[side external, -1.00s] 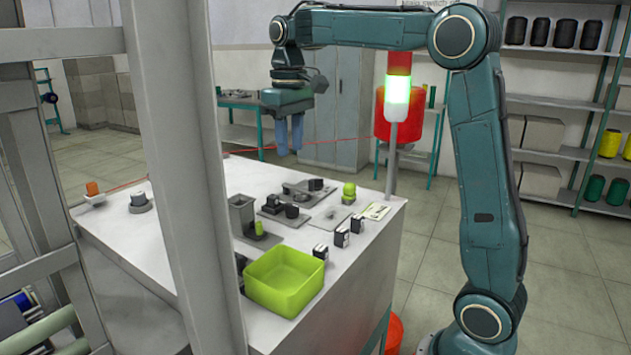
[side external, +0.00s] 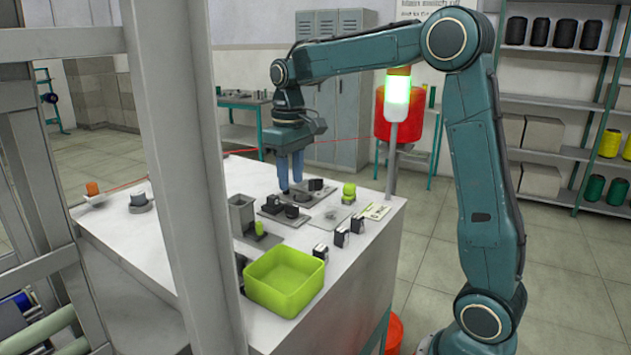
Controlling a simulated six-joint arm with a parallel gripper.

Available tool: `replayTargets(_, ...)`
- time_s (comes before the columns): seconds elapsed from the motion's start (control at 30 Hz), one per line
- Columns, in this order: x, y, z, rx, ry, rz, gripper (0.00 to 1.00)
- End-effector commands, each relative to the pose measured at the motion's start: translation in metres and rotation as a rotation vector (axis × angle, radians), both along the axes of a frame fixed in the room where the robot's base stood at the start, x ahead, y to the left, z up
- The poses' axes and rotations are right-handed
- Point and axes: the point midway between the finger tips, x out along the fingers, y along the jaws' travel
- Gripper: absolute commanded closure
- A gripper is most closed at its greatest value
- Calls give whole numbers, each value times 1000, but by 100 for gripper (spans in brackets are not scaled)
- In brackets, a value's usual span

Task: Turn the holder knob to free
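My gripper (side external: 291,185) points straight down over the back part of the white table. Its two blue-grey fingers are a little apart, with nothing seen between them. The fingertips are close above or behind a grey plate (side external: 322,199) with small dark fittings. One is a dark block (side external: 316,184) just right of the fingers. A round dark piece (side external: 292,211) sits on another plate nearer the camera. Which fitting is the holder knob is too small to tell, and contact with the fingers cannot be made out.
A lime-green open bin (side external: 285,305) stands at the table's front. A grey upright box (side external: 241,214) and several small dark-and-white blocks (side external: 341,237) stand around it. A signal lamp (side external: 397,88) glows green on a post at the right.

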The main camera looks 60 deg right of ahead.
Motion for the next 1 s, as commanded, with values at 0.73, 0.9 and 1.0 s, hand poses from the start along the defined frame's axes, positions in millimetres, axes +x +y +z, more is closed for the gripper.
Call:
replayTargets(0.73, 0, 0, -65, 0, 0, 0, 67)
replayTargets(0.9, 0, 0, -64, 0, 0, 0, 71)
replayTargets(1.0, 0, 0, -64, 0, 0, 0, 91)
